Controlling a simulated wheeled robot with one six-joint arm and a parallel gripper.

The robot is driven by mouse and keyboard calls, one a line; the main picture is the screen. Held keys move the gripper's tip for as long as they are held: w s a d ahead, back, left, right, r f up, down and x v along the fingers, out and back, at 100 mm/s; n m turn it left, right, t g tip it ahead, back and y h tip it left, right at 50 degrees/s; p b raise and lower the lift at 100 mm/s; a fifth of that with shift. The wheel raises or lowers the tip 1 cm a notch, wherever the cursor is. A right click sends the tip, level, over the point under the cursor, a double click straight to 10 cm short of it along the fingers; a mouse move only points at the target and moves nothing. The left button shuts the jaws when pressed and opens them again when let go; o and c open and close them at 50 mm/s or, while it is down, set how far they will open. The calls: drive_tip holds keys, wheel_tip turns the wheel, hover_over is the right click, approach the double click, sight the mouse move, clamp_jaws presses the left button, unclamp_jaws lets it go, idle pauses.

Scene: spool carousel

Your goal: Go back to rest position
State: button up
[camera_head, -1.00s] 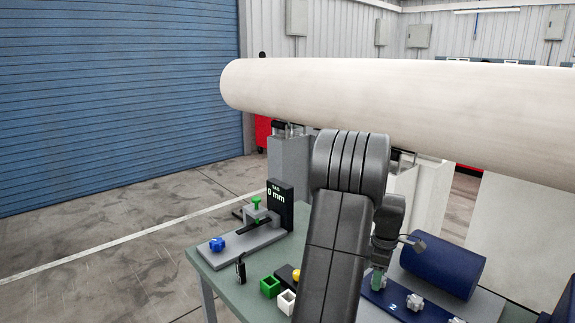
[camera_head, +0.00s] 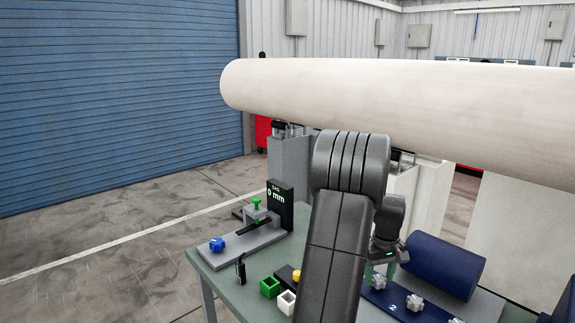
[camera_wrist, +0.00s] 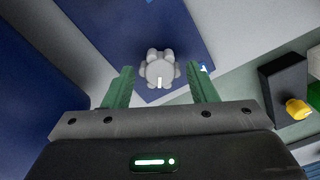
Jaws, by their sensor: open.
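My gripper (camera_wrist: 161,67) is open, with a green finger on either side and nothing held between them. In the head view, my gripper (camera_head: 388,256) hangs above the blue plate, partly hidden by my own arm. A grey lobed knob (camera_wrist: 160,73) on the blue plate (camera_wrist: 170,30) shows between the fingers in the wrist view, apart from them.
A dark blue cylinder (camera_head: 445,265) lies behind the plate. A gauge (camera_head: 281,205) reading 0 mm, a blue knob (camera_head: 217,244), a green box (camera_head: 270,287) and a white box (camera_head: 286,301) are on the table's left. A large pale roll (camera_head: 400,95) spans behind my arm.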

drive_tip(key=m, duration=0.4)
drive_tip(key=shift+m, duration=2.6)
drive_tip(key=shift+r+p, duration=0.15)
drive_tip(key=shift+p, duration=0.2)
